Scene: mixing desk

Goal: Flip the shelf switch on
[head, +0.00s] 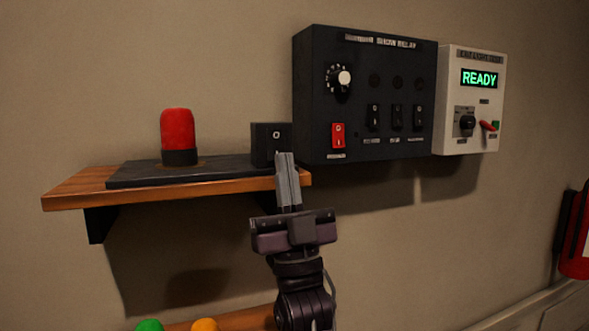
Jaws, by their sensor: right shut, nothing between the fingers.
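The shelf switch is a small black box (263,143) with a "0" mark showing on its front. It sits at the right end of a black base plate (190,174) on the wooden shelf (75,190). My right gripper (286,160) is shut and empty, pointing up, with its fingertips in front of the box's lower right part. The fingers hide part of the switch face, and I cannot tell whether they touch it. A red lamp (178,131) with a black foot stands on the same plate and looks unlit. My left gripper is not in view.
A dark relay panel (310,92) with a dial, a red rocker and several black rockers hangs on the wall right of the switch. Beside it is a white panel (480,103) reading READY. A red extinguisher (577,240) is at the far right. Green (149,325) and orange (205,324) tops show below.

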